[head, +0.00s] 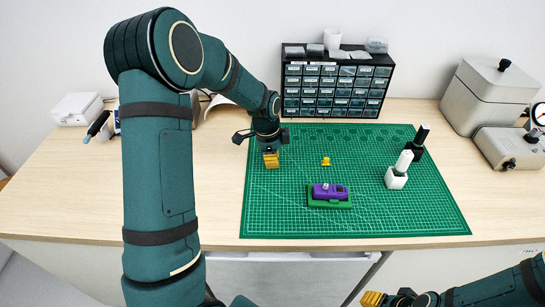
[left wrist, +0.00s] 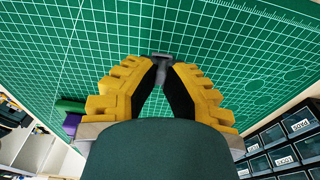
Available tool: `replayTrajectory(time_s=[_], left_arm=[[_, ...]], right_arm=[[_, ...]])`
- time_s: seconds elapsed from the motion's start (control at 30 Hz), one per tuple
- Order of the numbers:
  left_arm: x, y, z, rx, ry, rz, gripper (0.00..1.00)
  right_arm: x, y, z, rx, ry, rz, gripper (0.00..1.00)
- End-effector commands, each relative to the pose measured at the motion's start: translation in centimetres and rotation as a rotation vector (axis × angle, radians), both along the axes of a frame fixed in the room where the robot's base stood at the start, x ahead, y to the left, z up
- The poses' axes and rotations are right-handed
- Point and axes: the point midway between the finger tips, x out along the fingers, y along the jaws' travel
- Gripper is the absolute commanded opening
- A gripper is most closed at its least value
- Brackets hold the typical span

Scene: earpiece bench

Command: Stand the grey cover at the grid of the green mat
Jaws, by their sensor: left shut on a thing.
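My left gripper (head: 271,160) is over the left part of the green mat (head: 285,220), with its yellow fingers pointing down. In the left wrist view, its fingertips (left wrist: 162,72) are closed on a small grey piece, the grey cover (left wrist: 162,62), whose end sticks out beyond the tips. The white grid of the mat (left wrist: 225,40) lies behind it. I cannot tell whether the cover touches the mat. The cover is hidden or too small to make out in the head view. My right gripper (head: 372,298) is low at the bottom right, off the mat; its jaw opening is unclear.
A purple case in a green holder (head: 330,203) and a small yellow piece (head: 326,161) are on the mat. A white bottle (head: 397,180) and a dark bottle (head: 415,145) stand at its right. A drawer cabinet (head: 335,85) stands behind. The mat's front left is clear.

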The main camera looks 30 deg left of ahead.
Motion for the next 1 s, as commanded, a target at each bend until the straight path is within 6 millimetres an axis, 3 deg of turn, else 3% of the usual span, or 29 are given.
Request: replayTrajectory(time_s=[1.0], left_arm=[[-0.01,0.01,-0.93,-0.001,0.001,0.000,0.00]], right_arm=[[-0.07,0.01,-0.62,0.000,0.002,0.001,0.47]])
